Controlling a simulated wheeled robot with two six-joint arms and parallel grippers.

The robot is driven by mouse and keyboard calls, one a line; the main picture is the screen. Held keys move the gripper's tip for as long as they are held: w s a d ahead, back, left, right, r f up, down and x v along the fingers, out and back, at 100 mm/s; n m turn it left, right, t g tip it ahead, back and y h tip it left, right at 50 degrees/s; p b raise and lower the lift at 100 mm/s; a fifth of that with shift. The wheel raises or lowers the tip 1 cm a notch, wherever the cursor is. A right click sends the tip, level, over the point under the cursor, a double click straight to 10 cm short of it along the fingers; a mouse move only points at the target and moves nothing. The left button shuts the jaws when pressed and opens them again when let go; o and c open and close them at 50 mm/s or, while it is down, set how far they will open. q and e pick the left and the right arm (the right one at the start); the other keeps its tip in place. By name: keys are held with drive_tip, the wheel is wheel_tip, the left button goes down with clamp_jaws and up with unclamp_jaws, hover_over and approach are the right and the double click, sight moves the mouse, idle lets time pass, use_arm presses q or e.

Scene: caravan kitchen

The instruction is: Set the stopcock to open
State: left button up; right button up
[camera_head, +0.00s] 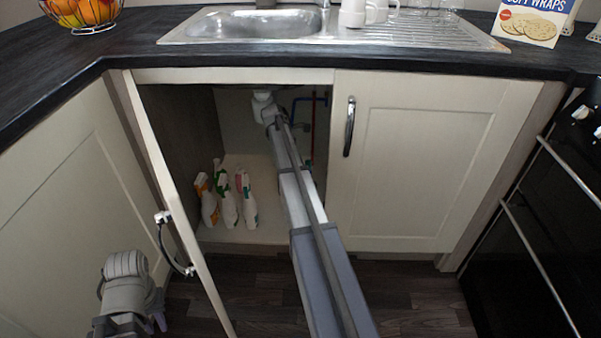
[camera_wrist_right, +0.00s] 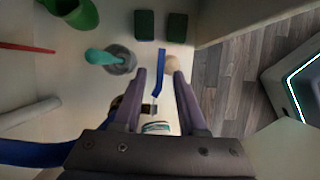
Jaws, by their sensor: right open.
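The stopcock shows in the right wrist view as a blue lever (camera_wrist_right: 161,72) with a brass-coloured part (camera_wrist_right: 151,108) at its lower end. My right gripper (camera_wrist_right: 160,78) is open, with one finger on each side of the lever. I cannot tell whether either finger touches it. In the head view my right arm reaches into the open cupboard under the sink and hides its gripper and the stopcock. My left gripper (camera_head: 157,322) hangs low at the left, outside the open door, apart from everything. Its finger gap is not clear.
The cupboard door (camera_head: 170,190) stands open on the left; the right door (camera_head: 415,160) is shut. Several spray bottles (camera_head: 229,208) stand on the cupboard floor left of my arm. Blue pipes (camera_head: 311,101) and a red pipe (camera_head: 312,148) run at the back.

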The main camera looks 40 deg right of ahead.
drive_tip(key=shift+d+f, duration=0.1)
drive_tip(key=shift+f, duration=0.15)
clamp_jaws()
idle(0.3)
idle(1.0)
